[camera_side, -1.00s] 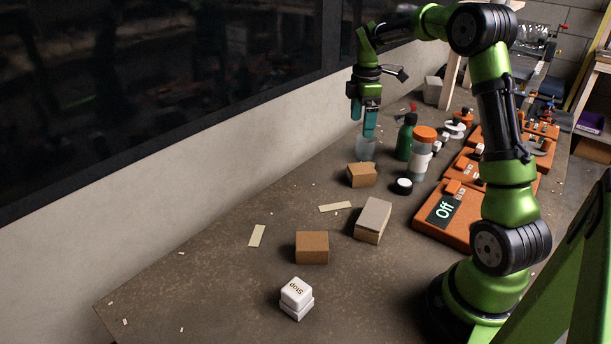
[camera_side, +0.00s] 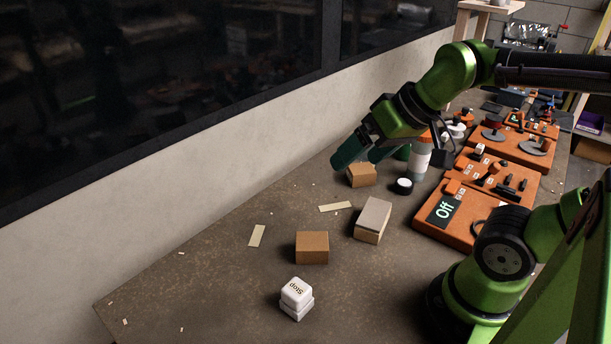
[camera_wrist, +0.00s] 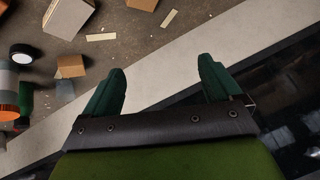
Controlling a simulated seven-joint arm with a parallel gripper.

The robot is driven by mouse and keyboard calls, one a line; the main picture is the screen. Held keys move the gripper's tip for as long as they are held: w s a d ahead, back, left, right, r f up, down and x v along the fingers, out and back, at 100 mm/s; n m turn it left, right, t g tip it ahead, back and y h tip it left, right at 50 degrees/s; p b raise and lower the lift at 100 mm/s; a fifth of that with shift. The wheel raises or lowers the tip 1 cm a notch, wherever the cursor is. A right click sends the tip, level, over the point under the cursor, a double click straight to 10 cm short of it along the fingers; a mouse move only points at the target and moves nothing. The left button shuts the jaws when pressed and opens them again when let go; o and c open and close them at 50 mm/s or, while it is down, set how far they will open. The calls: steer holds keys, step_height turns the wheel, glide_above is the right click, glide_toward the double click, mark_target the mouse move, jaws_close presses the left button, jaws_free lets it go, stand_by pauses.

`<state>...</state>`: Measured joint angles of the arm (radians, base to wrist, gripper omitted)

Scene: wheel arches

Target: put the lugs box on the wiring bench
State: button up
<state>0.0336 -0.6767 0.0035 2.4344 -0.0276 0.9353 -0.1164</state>
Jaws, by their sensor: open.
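Several plain boxes lie on the brown tabletop, and I can read no label telling which is the lugs box. A small brown box (camera_side: 361,175) is at the back, a brown box (camera_side: 312,247) is nearer the front, and a tan box with a paler top (camera_side: 373,221) is between them. The wrist view shows the small brown box (camera_wrist: 70,66) and the tan box (camera_wrist: 68,18). My gripper (camera_side: 357,161) is tilted and open, its fingers above and behind the small box. In the wrist view the gap between its fingers (camera_wrist: 161,67) is empty. I cannot identify the wiring bench.
An orange-capped bottle (camera_side: 420,158) and a dark jar with a white lid (camera_side: 403,186) stand right of the small box. Orange panels (camera_side: 445,212) line the right side.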

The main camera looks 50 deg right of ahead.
steer(key=shift+s+a+f+m, duration=0.35)
steer(key=shift+s+a+m, duration=0.15)
steer(key=shift+s, duration=0.2)
steer(key=shift+d, duration=0.1)
steer(key=m+g+h, duration=0.2)
steer(key=m+g, duration=0.5)
steer(key=m, duration=1.5)
glide_above(357, 168)
step_height(357, 168, down, 8)
steer(key=f, duration=0.6)
steer(key=s+f, duration=0.1)
steer(key=f, duration=0.3)
steer(key=shift+f, duration=0.1)
steer(key=shift+w+f, duration=0.25)
steer(key=shift+f, duration=1.15)
steer(key=shift+w+f, duration=0.2)
steer(key=shift+f, duration=1.15)
